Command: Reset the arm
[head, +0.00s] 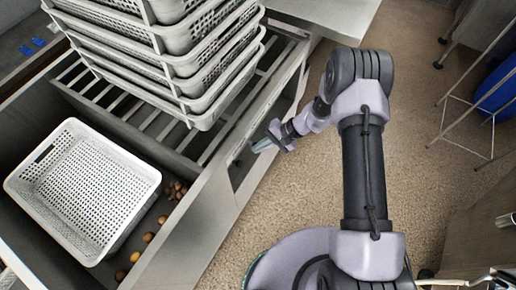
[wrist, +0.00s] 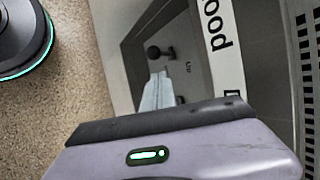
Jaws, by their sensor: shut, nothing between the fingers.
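My gripper (head: 262,146) is in the middle of the head view, at the end of my bent arm. It is shut and empty, beside the side wall of the grey counter and pointing left toward it. In the wrist view the closed fingers (wrist: 154,92) show in front of a dark recessed panel in that wall. Black lettering on a white strip (wrist: 222,45) is close to the fingers. I cannot tell if the fingertips touch the panel.
A white perforated basket (head: 68,218) sits in the counter's bin at left, with several round brown items (head: 148,237) beside it. Stacked grey baskets (head: 215,98) stand on slats behind. A wire-framed rack (head: 463,110) and blue object (head: 497,88) are at right. Speckled floor (head: 285,190) lies between.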

